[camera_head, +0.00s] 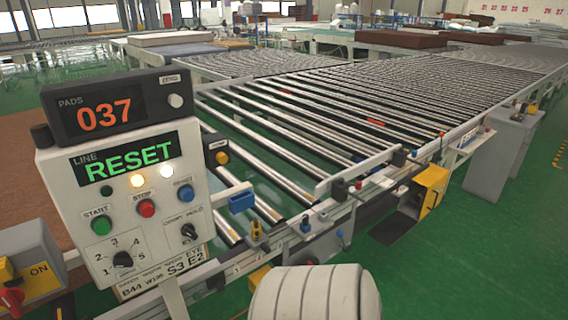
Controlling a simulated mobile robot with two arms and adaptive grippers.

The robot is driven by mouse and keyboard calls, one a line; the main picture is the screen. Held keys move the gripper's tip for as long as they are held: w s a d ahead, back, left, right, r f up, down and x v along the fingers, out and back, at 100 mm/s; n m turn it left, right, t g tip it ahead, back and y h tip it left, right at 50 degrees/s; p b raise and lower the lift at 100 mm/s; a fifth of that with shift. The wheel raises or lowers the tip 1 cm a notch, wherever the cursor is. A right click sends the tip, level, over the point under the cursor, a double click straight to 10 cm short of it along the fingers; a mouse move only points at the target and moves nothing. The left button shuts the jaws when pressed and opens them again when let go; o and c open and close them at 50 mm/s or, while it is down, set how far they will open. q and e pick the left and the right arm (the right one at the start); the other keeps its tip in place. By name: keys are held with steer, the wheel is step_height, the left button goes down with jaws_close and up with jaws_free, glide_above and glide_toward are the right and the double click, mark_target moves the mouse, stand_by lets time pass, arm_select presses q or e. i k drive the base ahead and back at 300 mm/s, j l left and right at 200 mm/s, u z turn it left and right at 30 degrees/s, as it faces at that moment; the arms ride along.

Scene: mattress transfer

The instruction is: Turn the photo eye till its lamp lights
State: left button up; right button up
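No part is clearly marked as the photo eye. A blue box (241,201) sits on a pale bracket at the near end of the roller conveyor, right of the control panel, and may be it. No lit lamp shows on it at this size. A small brass-yellow part (256,231) stands on the conveyor's side rail below it, and a smaller blue part (305,225) sits farther right. A black box with a yellow knob (222,157) is beside the panel.
The control panel (150,225) reads RESET, with two lamps lit; the counter (105,113) above shows 037. The roller conveyor (330,110) runs back to the right. A yellow box (433,188) and grey cabinet (500,150) stand along its side. Green floor (450,270) at right is clear.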

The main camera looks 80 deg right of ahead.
mark_target(257, 232)
steer(key=z, duration=2.25)
